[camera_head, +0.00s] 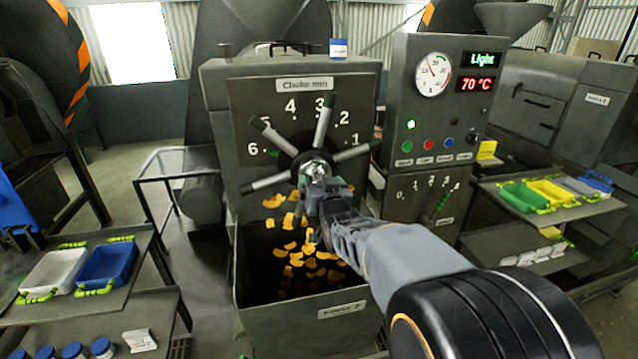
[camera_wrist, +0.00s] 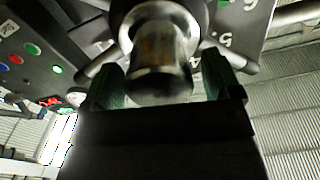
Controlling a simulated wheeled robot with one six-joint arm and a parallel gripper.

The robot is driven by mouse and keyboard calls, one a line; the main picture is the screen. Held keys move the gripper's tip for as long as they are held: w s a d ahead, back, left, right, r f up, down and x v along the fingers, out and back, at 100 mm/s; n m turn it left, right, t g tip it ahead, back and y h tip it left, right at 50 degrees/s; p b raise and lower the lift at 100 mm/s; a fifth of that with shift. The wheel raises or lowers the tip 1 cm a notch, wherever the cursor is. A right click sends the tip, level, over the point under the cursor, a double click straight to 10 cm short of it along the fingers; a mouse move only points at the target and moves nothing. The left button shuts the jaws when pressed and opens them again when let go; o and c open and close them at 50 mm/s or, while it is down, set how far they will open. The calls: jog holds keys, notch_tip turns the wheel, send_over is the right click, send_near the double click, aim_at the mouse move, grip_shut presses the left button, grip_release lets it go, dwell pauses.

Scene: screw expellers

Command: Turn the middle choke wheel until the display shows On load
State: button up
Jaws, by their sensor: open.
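The middle choke wheel (camera_head: 297,157) is a dark hub with several metal spokes, in front of a dial plate (camera_head: 350,92) labelled "Choke mm" and numbered 1 to 6. The display (camera_head: 482,60) on the control box reads "Light" in green. My gripper (camera_head: 314,180) is at the wheel's hub in the head view. In the wrist view my open gripper (camera_wrist: 160,88) has its two dark green fingers on either side of a shiny metal hub end (camera_wrist: 160,75). I cannot tell whether the fingers touch it. The lower spokes are partly hidden by my arm.
The control box (camera_head: 440,100) right of the wheel has a round gauge, buttons and a red "70 °C" readout. Orange flakes (camera_head: 305,260) fall into the bin below. Side tables hold blue and white trays (camera_head: 108,264) at left and coloured trays (camera_head: 550,192) at right.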

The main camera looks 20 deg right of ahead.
jog(key=shift+c, duration=0.5)
jog(key=c, duration=1.2)
jog(key=shift+a, duration=0.15)
